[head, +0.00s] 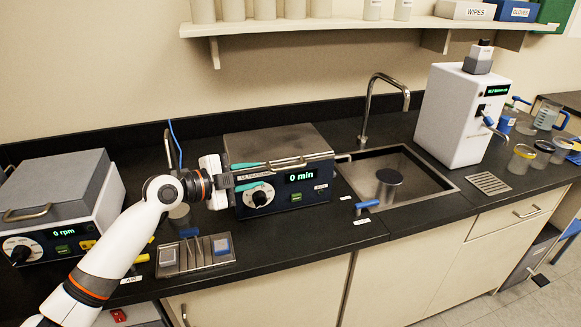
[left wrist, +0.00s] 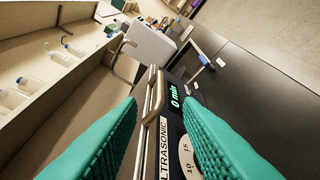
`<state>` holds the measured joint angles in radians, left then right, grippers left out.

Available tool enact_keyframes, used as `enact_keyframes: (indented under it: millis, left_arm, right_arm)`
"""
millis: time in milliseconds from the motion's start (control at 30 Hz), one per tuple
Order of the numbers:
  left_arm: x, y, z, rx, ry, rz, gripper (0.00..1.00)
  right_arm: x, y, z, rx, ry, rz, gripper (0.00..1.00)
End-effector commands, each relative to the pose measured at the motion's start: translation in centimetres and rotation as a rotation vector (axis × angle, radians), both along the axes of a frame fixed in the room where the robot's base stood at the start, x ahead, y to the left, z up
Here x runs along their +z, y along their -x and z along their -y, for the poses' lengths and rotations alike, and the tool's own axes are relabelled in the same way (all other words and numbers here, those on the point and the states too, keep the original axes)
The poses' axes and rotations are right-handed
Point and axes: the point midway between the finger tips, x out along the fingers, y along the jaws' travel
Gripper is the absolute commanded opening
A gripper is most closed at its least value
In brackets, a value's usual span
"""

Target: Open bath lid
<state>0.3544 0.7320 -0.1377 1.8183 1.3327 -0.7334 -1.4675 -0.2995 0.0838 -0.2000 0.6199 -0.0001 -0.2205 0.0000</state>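The ultrasonic bath (head: 300,198) stands on the black counter beside the sink, its display reading 0 min. Its grey metal lid (head: 275,142) is down, with a bar handle (head: 290,162) along the front edge. My left gripper (head: 266,172) is at the left front of the bath, its teal fingers spread apart and pointing right. In the left wrist view, the handle (left wrist: 152,98) runs in the gap between the two open fingers (left wrist: 159,110); contact cannot be told. The bath's dial (left wrist: 187,158) is partly hidden by the right-hand finger. My right gripper is out of view.
A 0 rpm device (head: 60,200) stands at the left. A metal tray (head: 195,262) lies in front of the bath. Right of the bath are the sink (head: 440,185) with a tall tap (head: 375,100) and a white machine (head: 460,115). A shelf (head: 340,24) runs above.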

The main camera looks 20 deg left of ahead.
Motion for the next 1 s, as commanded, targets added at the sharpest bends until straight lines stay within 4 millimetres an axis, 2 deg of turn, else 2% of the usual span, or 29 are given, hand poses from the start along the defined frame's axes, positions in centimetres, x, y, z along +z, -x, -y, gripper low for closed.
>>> enact_keyframes:
  millis: [200, 400, 600, 800, 1000]
  left_arm:
    - [-0.1, -2.5, 1.9, -0.002, 0.004, 0.003, 0.32]
    - [-1.1, -5.9, 4.3, -0.001, 0.006, 0.003, 0.32]
    - [-2.0, -8.2, 5.9, 0.000, 0.004, 0.002, 0.32]
    - [-2.4, -9.2, 6.7, 0.000, 0.001, 0.001, 0.32]
    - [-2.5, -9.2, 6.8, -0.001, 0.000, 0.002, 0.32]
  right_arm:
    - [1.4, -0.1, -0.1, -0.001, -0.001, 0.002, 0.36]
    - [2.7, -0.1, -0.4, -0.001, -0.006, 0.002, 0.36]
    - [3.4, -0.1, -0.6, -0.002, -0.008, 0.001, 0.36]
    - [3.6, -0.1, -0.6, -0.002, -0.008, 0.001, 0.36]
    - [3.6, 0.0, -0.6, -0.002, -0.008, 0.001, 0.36]
